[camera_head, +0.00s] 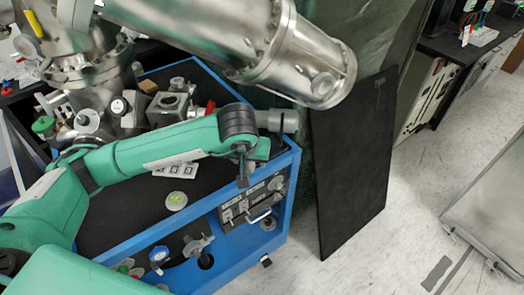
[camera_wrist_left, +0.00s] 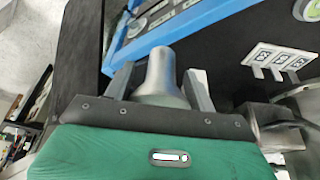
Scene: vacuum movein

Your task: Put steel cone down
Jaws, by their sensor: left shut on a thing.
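The steel cone (camera_wrist_left: 161,78) shows in the left wrist view as a smooth, bell-shaped grey metal piece, narrower at its far end. My left gripper (camera_wrist_left: 158,88) is shut on it, one finger on each side. In the head view my left gripper (camera_head: 244,172) hangs over the right end of the blue-edged bench (camera_head: 122,238), near its front rim. The cone cannot be made out clearly there. In the wrist view the bench's black top lies beyond the cone. My right gripper is not in view.
A large steel vessel (camera_head: 270,50) overhangs the back of the bench. A control panel (camera_head: 252,203) is on the front. A black board (camera_head: 350,160) leans at the right.

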